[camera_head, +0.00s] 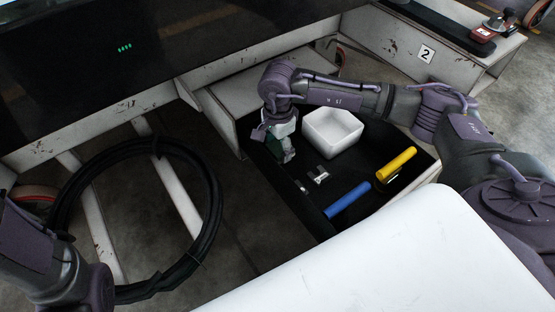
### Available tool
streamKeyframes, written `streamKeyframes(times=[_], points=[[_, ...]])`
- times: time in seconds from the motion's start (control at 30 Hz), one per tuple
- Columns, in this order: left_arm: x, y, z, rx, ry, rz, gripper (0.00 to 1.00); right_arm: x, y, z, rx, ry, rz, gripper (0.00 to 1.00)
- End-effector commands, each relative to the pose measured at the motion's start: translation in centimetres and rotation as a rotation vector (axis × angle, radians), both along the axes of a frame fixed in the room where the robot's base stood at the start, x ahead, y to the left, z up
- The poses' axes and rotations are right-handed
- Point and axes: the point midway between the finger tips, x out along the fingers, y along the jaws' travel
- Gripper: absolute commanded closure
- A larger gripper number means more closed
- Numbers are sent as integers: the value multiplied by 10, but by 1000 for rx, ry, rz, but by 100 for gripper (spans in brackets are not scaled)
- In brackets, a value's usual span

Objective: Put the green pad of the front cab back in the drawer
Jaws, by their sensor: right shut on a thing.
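The open drawer (280,192) has a dark lining and light walls. My right gripper (288,155) reaches over its back left part, fingers pointing down, beside a white bin. It is shut on a dark green piece, the green pad (274,147), which shows only in part beside the fingers. The gripper hides the rest of the pad. I cannot tell whether the pad touches the drawer floor. My left arm shows at the lower left, but its gripper is out of the picture.
The drawer holds the white bin (333,130), a yellow-handled tool (396,164), a blue-handled tool (347,201) and a small metal piece (319,175). A black cable coil (213,200) lies to the left. A cab marked 2 (427,53) stands at the back right.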

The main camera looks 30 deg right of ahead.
Motion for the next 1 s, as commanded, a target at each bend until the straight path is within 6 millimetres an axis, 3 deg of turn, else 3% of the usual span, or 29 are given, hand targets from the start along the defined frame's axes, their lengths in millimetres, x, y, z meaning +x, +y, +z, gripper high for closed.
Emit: streamKeyframes(times=[0.3,0.7,0.73,0.87,1.0], points=[[0,0,-31,1,0,0,60,1,0,-41,0,-1,-2,71],[0,0,-31,1,-1,0,60,1,0,-44,0,-2,-1,71],[0,0,-30,1,-1,0,60,1,0,-43,0,-2,-1,33],[0,0,-30,1,-1,0,60,1,0,-43,0,-1,-1,13],[0,0,-30,1,-1,0,60,1,0,-43,0,-1,-1,13]])
